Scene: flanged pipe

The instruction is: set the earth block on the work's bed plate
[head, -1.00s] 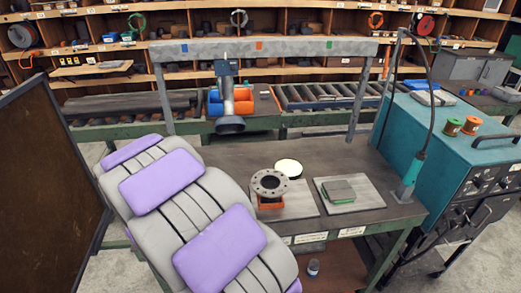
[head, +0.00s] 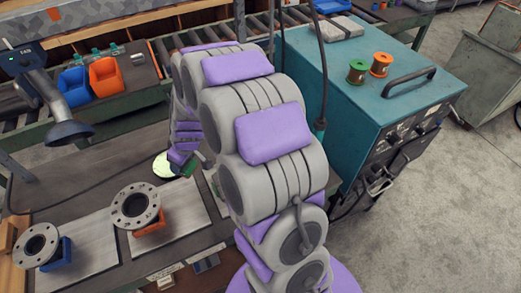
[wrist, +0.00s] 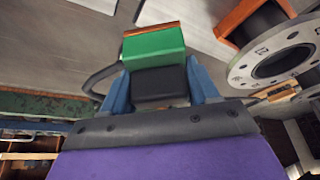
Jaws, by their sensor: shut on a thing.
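The green earth block (wrist: 154,43), with a copper-coloured edge, is held in my gripper (wrist: 158,85) between the blue fingers in the wrist view. A small bit of the block (head: 189,171) shows at my gripper (head: 183,160) in the head view, above the bench. A grey flange (head: 136,205) on an orange support stands on a bare metal bed plate (head: 185,222). Another flange (head: 36,245) on a blue support stands on a second plate (head: 92,245). In the wrist view the flange (wrist: 285,60) is right of the block. My arm hides the bench's right part.
A pale lit disc (head: 164,165) lies close to my gripper. A teal cabinet (head: 345,95) with two wire spools stands right of my arm. A dark stand-mounted fitting (head: 66,128) and orange and blue bins (head: 106,77) are at back left.

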